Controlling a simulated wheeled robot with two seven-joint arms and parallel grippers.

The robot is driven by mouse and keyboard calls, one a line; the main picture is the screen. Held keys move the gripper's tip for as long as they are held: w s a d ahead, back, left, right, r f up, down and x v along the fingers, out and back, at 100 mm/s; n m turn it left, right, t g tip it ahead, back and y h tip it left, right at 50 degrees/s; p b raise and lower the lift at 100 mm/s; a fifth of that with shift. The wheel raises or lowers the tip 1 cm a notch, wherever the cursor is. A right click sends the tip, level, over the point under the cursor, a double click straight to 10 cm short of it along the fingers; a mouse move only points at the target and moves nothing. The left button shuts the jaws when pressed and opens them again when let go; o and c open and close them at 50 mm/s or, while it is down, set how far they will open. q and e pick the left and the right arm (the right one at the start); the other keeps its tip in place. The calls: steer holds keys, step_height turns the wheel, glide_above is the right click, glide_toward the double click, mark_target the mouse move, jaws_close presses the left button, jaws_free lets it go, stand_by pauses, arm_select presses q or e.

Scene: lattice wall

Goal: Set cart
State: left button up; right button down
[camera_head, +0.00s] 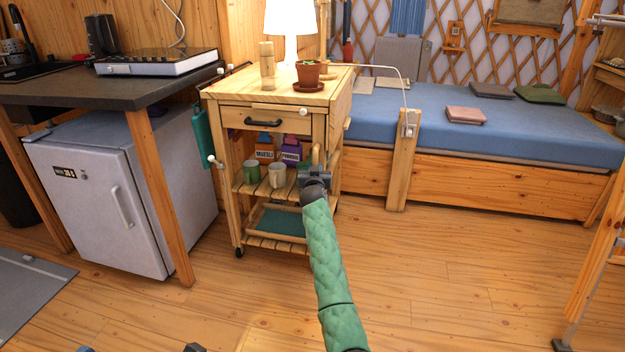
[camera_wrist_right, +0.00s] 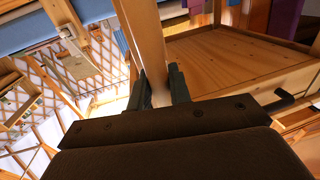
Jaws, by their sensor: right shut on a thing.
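The wooden cart (camera_head: 235,140) stands between the counter and the bed, with a drawer on top and slatted shelves below. My right gripper (camera_head: 316,172) reaches it from the front, at its right front side. In the right wrist view my right gripper (camera_wrist_right: 160,88) is shut on a wooden upright (camera_wrist_right: 146,35), which looks like the cart's right front post.
A counter (camera_head: 60,88) with a white fridge (camera_head: 110,195) under it is at the left. The bed (camera_head: 480,130) is behind and right, with a wooden post (camera_head: 402,165) at its front. Open floor (camera_head: 450,270) lies in front and right.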

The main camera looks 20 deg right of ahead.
steer(key=shift+d+x, duration=0.2)
steer(key=shift+x, duration=0.8)
steer(key=shift+d+r, duration=0.1)
steer(key=shift+r, duration=0.05)
steer(key=c, duration=1.5)
jaws_free()
steer(key=shift+w, duration=0.1)
steer(key=shift+o, duration=0.8)
steer(key=shift+d, duration=0.1)
